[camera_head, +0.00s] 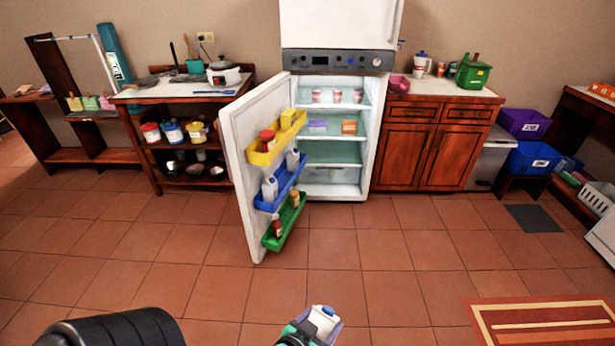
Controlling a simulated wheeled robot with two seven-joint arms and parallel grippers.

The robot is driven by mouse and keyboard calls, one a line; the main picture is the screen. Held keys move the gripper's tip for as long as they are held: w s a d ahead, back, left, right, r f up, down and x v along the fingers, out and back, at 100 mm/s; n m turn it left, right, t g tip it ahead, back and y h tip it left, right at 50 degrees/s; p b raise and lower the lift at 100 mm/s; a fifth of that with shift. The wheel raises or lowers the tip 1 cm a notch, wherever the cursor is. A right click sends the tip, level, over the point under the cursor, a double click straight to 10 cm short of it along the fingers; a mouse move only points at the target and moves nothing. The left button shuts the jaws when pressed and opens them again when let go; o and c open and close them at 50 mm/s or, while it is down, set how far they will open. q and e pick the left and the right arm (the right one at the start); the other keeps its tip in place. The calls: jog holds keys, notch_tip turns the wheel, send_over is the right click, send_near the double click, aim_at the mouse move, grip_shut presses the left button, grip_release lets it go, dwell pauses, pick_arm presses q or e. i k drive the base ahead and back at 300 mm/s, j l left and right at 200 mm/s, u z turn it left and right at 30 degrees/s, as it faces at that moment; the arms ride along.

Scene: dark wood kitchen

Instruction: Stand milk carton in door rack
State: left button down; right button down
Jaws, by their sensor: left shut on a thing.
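The fridge door (241,150) stands open to the left of the fridge. It bears a yellow rack (262,158) on top, a blue rack (284,187) in the middle and a green rack (287,224) at the bottom, each with items in it. The carton is well apart from the racks, nearer to me. My right gripper is not in view.
The open fridge (335,150) has cups and boxes on its shelves. A wooden cabinet (415,150) stands to its right and a shelf counter (165,92) to its left. The tiled floor before the door is clear; a striped rug (550,322) lies at lower right.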

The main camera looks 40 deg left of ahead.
aim_at(283, 183)
jog(key=i+j+u, duration=0.2)
jog(key=i, duration=1)
jog(key=i+l+u, duration=0.2)
jog(key=i, duration=1)
jog(key=i+l+u, duration=0.1)
jog(key=i+u, duration=0.35)
jog(key=i+l+u, duration=0.15)
jog(key=u, duration=0.25)
jog(key=i+l+u, duration=0.6)
jog(key=u, duration=0.25)
jog(key=i+l+u, duration=0.15)
jog(key=l+u, duration=0.3)
jog(key=i+l+u, duration=0.15)
jog(key=l, duration=0.25)
jog(key=l+u, duration=0.2)
jog(key=l, duration=0.15)
jog(key=i, duration=0.05)
